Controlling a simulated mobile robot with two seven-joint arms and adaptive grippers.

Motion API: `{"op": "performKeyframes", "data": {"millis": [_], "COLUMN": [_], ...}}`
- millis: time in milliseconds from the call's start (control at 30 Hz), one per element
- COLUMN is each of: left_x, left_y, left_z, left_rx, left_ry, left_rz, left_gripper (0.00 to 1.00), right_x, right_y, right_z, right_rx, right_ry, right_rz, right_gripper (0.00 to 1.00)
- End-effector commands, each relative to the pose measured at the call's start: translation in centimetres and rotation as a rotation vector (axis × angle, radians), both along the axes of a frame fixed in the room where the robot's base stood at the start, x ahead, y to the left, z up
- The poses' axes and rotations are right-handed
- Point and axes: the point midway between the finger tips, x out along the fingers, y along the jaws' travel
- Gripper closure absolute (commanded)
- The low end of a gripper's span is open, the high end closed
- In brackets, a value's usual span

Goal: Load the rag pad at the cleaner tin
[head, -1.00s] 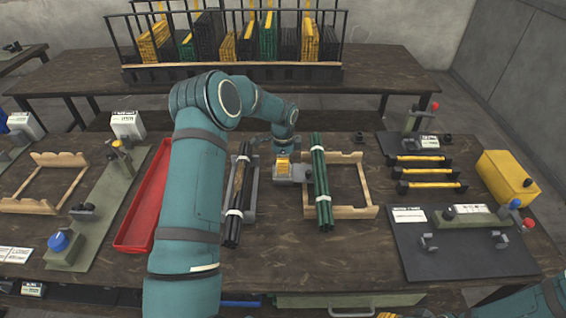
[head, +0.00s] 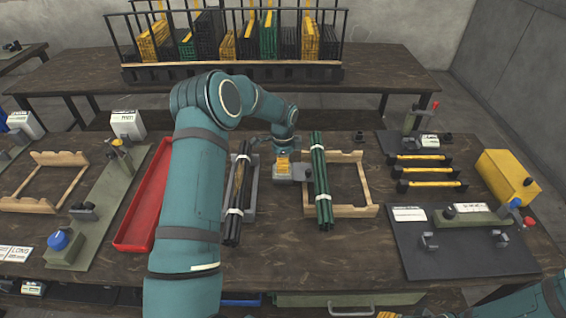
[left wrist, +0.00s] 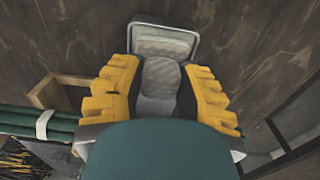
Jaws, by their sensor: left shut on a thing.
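A small grey cleaner tin (head: 299,173) stands on the bench between the two bundles of rods. In the left wrist view the tin (left wrist: 165,27) has a rounded rim and a pale textured surface inside. My left gripper (head: 283,165) is directly over the tin, pointing down. In the left wrist view its yellow-padded fingers (left wrist: 160,90) are on either side of a grey quilted rag pad (left wrist: 160,74), shut on it. The pad's lower part is hidden behind my gripper body. I cannot tell whether the pad touches the tin.
A green rod bundle (head: 322,192) on a wooden cradle (head: 366,185) stands close right of the tin. A dark rod bundle (head: 238,190) lies to its left. A red tray (head: 134,232) is farther left. The bench in front of the tin is clear.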

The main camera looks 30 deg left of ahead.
Motion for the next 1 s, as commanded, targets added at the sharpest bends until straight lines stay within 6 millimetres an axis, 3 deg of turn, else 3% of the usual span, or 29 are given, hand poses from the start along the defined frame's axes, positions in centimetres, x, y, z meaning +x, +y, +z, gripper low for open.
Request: {"op": "performKeyframes", "data": {"millis": [467, 1000], "left_x": [-0.1, 0.0], "left_y": [0.0, 0.0], "left_z": [0.2, 4.1], "left_rx": [0.0, 0.0], "left_ry": [0.002, 0.0], "left_rz": [0.0, 0.0], "left_gripper": [0.94, 0.95], "right_x": [0.0, 0.0], "right_y": [0.0, 0.0], "right_z": [0.2, 2.7], "right_rx": [0.0, 0.0], "right_ry": [0.0, 0.0], "right_rz": [0.0, 0.0], "right_gripper": [0.53, 0.53]}}
